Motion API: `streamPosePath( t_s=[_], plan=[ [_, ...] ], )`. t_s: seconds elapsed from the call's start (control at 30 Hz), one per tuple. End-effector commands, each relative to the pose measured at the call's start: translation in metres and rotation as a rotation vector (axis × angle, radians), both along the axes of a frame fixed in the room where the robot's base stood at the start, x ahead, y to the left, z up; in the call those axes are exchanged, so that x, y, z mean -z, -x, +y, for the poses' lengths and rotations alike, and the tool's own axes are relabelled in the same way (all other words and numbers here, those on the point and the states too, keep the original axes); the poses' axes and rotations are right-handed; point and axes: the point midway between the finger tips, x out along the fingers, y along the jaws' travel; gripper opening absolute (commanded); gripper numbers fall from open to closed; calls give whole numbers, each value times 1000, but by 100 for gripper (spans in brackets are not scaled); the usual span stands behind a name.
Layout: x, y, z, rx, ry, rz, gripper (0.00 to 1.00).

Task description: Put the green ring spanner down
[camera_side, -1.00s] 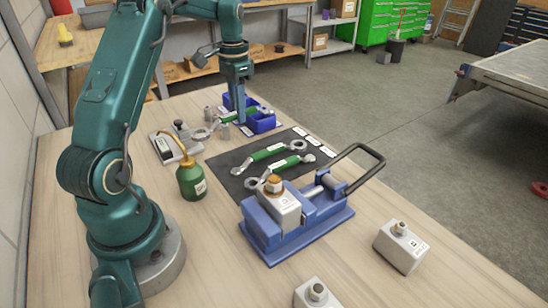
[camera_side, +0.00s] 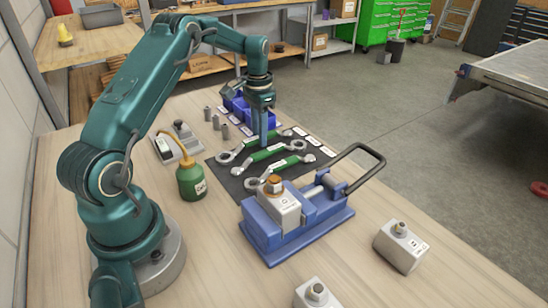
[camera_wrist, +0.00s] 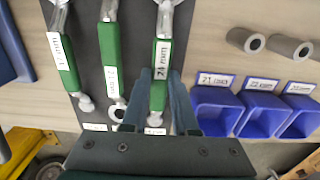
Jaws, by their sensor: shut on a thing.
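My gripper (camera_side: 263,144) is shut on a green ring spanner with metal ends, down at the dark mat (camera_side: 222,177). In the wrist view my fingertips (camera_wrist: 161,76) sit on either side of the green handle of this spanner (camera_wrist: 158,92), beside its white size label. The held spanner lies roughly parallel to two other green spanners, the middle one (camera_wrist: 110,50) and the outer one (camera_wrist: 62,50). They also show in the side view, nearer the clamp (camera_side: 266,154) (camera_side: 284,167). Whether the held spanner touches the mat is hard to tell.
Blue bins (camera_wrist: 215,110) with size labels stand beside the mat. Several grey cylinders (camera_wrist: 290,46) stand near them. A blue clamp fixture (camera_side: 300,225) with a raised handle stands in front of the mat. A green oil can (camera_side: 191,180) stands at left.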

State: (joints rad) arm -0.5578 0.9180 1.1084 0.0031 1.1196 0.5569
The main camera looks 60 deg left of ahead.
Motion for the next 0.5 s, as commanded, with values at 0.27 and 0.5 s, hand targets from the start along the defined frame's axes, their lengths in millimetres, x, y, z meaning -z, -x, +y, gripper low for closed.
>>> streamPosePath(
  t_s=[0.27, 0.5],
  plan=[
    [3, 0, 0, 0, 1, 1, 57],
    [2, 0, 0, 0, 0, 0, 57]
  ],
)
